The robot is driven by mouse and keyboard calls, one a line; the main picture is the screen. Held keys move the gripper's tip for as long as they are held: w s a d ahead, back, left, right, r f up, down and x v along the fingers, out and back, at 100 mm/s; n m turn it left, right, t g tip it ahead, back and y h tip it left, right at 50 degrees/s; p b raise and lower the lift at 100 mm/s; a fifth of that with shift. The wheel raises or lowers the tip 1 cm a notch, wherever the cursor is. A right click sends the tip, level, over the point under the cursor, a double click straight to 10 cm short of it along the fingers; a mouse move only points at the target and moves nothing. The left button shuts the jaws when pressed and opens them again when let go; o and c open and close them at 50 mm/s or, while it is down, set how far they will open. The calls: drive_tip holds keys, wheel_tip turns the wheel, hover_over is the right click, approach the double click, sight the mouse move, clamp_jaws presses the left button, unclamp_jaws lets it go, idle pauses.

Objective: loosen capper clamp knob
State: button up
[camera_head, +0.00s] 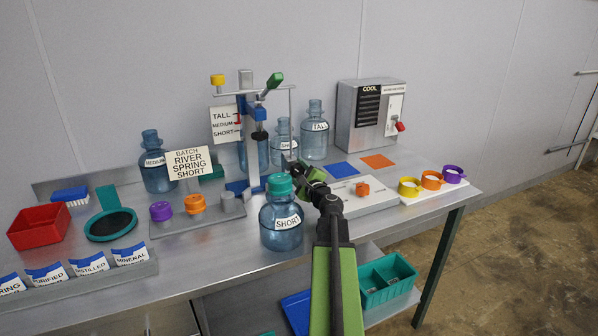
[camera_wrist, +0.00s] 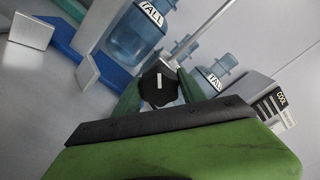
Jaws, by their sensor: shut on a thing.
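The capper (camera_head: 250,140) stands at the back middle of the bench, with a blue carriage, a green-ended lever (camera_head: 274,81) and a height sign (camera_head: 225,125) reading TALL, MEDIUM, SHORT. Its black clamp knob (camera_wrist: 158,86) carries a white mark and shows in the wrist view between my green fingers. My gripper (camera_wrist: 160,92) is shut on the knob. In the head view my gripper (camera_head: 294,166) reaches in at the capper's right side, and I cannot make out its hold on the knob there. A blue bottle labelled TALL (camera_wrist: 130,42) is just beyond the knob.
A teal-capped SHORT bottle (camera_head: 281,225) stands close left of my arm. A batch card (camera_head: 190,163) reads RIVER SPRING SHORT. More bottles (camera_head: 315,132) stand behind the gripper. A white board (camera_head: 370,204) with an orange cap lies to the right. A grey COOL machine (camera_head: 370,115) is at back right.

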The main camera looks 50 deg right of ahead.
drive_tip(key=n, duration=0.3)
drive_tip(key=shift+n, duration=0.3)
drive_tip(key=shift+s+n, duration=0.1)
drive_tip(key=shift+n, duration=1.7)
drive_tip(key=o, duration=1.4)
drive_tip(key=shift+c, duration=0.2)
